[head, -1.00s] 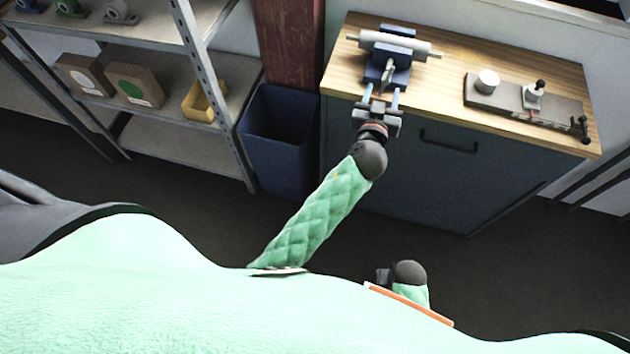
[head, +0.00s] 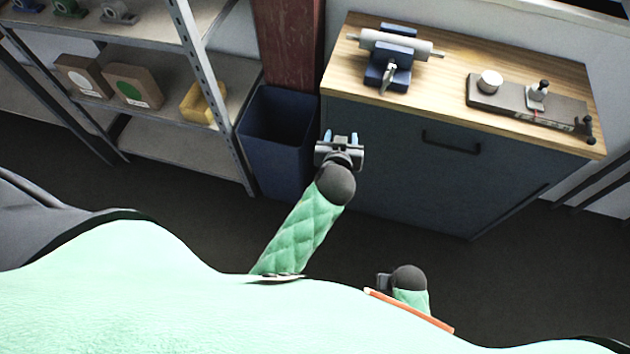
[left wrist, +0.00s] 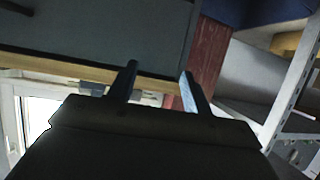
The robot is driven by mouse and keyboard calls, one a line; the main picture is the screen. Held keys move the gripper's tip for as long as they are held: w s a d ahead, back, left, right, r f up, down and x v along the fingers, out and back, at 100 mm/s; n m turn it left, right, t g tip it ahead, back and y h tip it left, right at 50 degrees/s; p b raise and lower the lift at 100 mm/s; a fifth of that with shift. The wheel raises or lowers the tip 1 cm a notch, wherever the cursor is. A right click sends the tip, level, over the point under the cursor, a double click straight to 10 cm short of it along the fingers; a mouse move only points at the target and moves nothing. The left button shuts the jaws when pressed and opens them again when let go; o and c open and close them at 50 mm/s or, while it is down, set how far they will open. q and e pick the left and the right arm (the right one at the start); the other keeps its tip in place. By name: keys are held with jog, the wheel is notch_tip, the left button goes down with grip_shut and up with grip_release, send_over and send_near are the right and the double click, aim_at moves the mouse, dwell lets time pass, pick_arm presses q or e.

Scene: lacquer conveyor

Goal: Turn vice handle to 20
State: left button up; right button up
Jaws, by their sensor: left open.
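The blue vice (head: 388,75) stands near the left end of the wooden bench top, with a light grey cylinder (head: 396,43) lying across it. Its metal handle (head: 386,76) is at the front of the vice, towards me. My left gripper (head: 341,137) is open and empty, in front of the bench's left front corner and apart from the vice. Its two fingers also show in the left wrist view (left wrist: 158,85), with nothing between them. My right gripper (head: 384,281) is low near my body, mostly hidden, and its fingers cannot be made out.
A grey fixture (head: 525,103) with a white round piece lies on the right of the wooden bench top (head: 450,75). A blue bin (head: 275,140) stands left of the bench. A metal shelf (head: 150,140) with boxes is further left. The floor before the bench is clear.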

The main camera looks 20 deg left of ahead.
pick_arm(q)
jog(key=s+a+f+m+g+b, duration=0.1)
jog(key=s+a+f+g, duration=0.3)
jog(key=s+f, duration=0.4)
jog(key=shift+s+g+h, duration=0.4)
jog(key=shift+s+g, duration=0.1)
jog(key=shift+s, duration=0.4)
jog(key=shift+a+r, duration=0.1)
